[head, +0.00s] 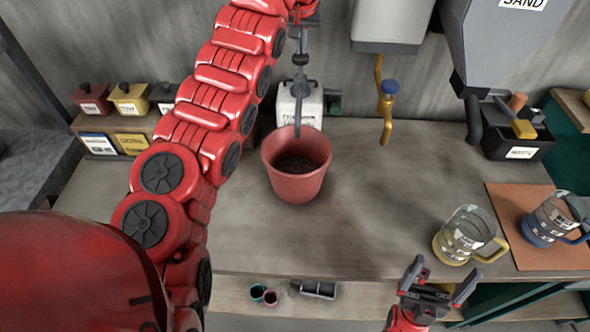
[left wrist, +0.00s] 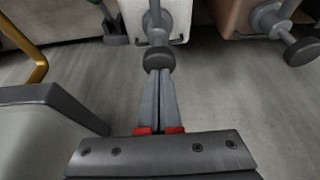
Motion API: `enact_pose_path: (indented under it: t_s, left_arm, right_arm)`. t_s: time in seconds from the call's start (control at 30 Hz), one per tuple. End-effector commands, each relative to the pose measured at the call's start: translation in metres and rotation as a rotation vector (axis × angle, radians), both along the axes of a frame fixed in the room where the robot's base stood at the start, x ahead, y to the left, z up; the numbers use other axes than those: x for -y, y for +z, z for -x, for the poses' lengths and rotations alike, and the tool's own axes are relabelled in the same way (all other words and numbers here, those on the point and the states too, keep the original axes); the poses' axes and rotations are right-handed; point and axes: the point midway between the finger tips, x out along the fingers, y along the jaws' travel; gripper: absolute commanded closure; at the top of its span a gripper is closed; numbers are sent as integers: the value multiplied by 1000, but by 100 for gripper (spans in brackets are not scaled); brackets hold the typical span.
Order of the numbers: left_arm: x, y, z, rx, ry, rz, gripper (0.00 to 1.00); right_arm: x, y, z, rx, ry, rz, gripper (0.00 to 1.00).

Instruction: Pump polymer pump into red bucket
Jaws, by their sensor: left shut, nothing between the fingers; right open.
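The red bucket (head: 297,178) stands upright on the table directly in front of the polymer pump and holds dark material at its bottom. The polymer pump is a white labelled container (head: 299,107) with a grey pump stem; its spout reaches down over the bucket's rear rim. My left gripper (head: 300,36) is above the pump at the top edge of the head view. In the left wrist view its fingers (left wrist: 160,80) are shut and empty, with the tips at the dark pump knob (left wrist: 158,57); contact is unclear. My right gripper (head: 432,279) is open and empty near the table's front edge.
A yellow-handled jug (head: 462,236) and a blue-handled jug (head: 553,219) stand at the right, the latter on a brown mat (head: 510,200). A yellow spout (head: 386,110) hangs right of the bucket. A grey sand hopper (head: 500,45) hangs above right. The table's middle is clear.

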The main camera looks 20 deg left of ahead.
Motion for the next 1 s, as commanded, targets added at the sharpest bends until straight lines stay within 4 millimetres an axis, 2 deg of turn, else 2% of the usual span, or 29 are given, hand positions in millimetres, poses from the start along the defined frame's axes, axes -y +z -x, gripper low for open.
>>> enact_pose_path:
  t_s: [0.83, 1.0]
  left_arm:
    - [0, -33, 0, -2, 0, 1, 100]
    - [0, -32, 0, -3, 0, 1, 100]
  right_arm:
    - [0, -30, 0, 0, 0, 0, 0]
    - [0, -29, 0, 0, 0, 0, 0]
